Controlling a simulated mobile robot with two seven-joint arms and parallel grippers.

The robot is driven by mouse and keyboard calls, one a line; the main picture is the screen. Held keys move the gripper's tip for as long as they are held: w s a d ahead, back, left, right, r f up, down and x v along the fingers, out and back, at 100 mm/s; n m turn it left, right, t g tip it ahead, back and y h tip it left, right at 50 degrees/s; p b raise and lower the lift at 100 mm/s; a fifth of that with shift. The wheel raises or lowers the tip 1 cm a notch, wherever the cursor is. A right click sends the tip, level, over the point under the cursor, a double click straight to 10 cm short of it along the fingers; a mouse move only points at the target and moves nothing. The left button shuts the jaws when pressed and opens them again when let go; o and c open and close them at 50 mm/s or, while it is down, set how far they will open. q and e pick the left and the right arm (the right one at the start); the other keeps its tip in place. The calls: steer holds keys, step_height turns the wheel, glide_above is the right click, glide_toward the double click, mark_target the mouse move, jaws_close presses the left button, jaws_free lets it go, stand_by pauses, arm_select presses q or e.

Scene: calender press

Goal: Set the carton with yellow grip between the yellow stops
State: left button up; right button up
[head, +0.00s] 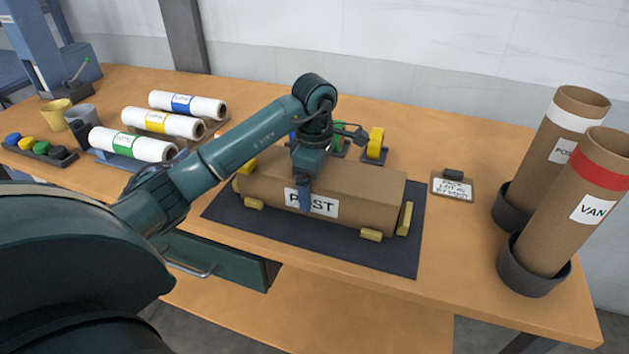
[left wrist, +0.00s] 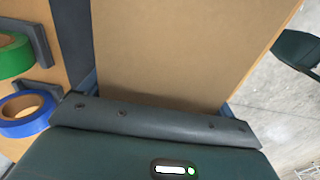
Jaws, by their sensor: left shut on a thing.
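The brown carton (head: 360,190), labelled POST on its near side, lies lengthwise over the dark mat (head: 413,255). Yellow stops show near its front left (head: 254,203), its front right (head: 371,235) and its right end (head: 405,218). The carton appears to sit inside them; a small gap beneath cannot be ruled out. A yellow piece (head: 248,166) shows at its back left; I cannot tell whether it is a grip or a stop. My left gripper (head: 308,185) is shut across the carton's middle from above. The carton (left wrist: 180,50) fills the left wrist view between the fingers. My right gripper is not in view.
Tape rolls, one yellow (head: 376,143), stand behind the carton. White rolls (head: 165,123) lie at the left. A small sign (head: 452,187) stands right of the mat. Two tubes (head: 585,200) stand in dark holders at the right edge. An open drawer (head: 215,260) juts out in front.

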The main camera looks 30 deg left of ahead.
arm_select(q)
steer(key=shift+f, duration=0.1)
steer(key=o, duration=0.8)
steer(key=shift+o, duration=0.2)
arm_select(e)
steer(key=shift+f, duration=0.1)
arm_select(q)
step_height(320, 180, up, 11)
steer(key=shift+r+p, duration=0.2)
steer(key=shift+p, duration=0.25)
steer(key=shift+r, duration=0.45)
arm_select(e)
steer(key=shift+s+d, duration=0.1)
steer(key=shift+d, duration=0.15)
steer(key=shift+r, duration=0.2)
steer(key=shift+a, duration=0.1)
